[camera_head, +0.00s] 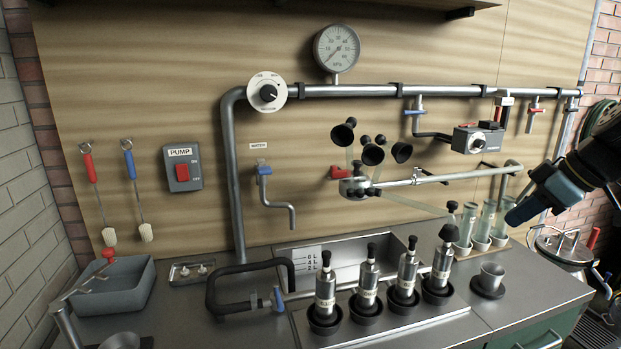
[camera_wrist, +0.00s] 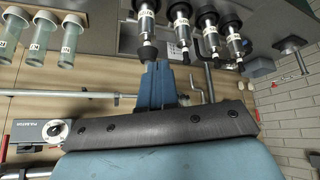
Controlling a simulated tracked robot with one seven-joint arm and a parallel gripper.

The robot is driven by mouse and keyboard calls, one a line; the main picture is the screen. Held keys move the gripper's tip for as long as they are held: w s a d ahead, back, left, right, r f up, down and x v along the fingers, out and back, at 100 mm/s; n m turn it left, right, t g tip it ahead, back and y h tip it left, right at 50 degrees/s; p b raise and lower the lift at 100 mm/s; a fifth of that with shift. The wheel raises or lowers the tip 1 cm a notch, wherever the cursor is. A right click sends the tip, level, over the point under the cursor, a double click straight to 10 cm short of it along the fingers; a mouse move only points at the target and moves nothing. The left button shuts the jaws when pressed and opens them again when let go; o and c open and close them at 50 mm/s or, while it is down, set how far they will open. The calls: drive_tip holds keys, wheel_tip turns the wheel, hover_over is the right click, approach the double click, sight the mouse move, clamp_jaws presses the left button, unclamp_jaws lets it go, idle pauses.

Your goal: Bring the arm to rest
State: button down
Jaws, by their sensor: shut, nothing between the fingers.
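My arm comes in from the right edge in the head view. My gripper (camera_head: 513,215) is shut and empty, its blue fingers pointing down and left. It appears in front of the rightmost glass tube and hides part of it; I cannot tell the gap. In the wrist view my gripper (camera_wrist: 160,68) shows closed blue fingers with nothing between them. That view is upside down, with the teat-cup shells (camera_wrist: 147,25) beyond the fingertips.
Several metal shells (camera_head: 325,285) stand in black cups at the counter front. Glass tubes (camera_head: 465,227) stand right of them, beside a small metal cup (camera_head: 491,276). A horizontal rail arm (camera_head: 440,179) crosses behind. A lidded metal can (camera_head: 563,246) stands at right.

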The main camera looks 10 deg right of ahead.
drive_tip(key=s+a+m+h, duration=0.1)
drive_tip(key=a+m+h, duration=0.1)
drive_tip(key=a, duration=0.8)
drive_tip(key=s+a+m+h, duration=0.1)
drive_tip(key=a+m, duration=0.4)
drive_tip(key=a, duration=0.5)
drive_tip(key=shift+s+f+m+h, duration=0.2)
drive_tip(key=shift+s+m+h, duration=0.1)
drive_tip(key=shift+s+h, duration=0.1)
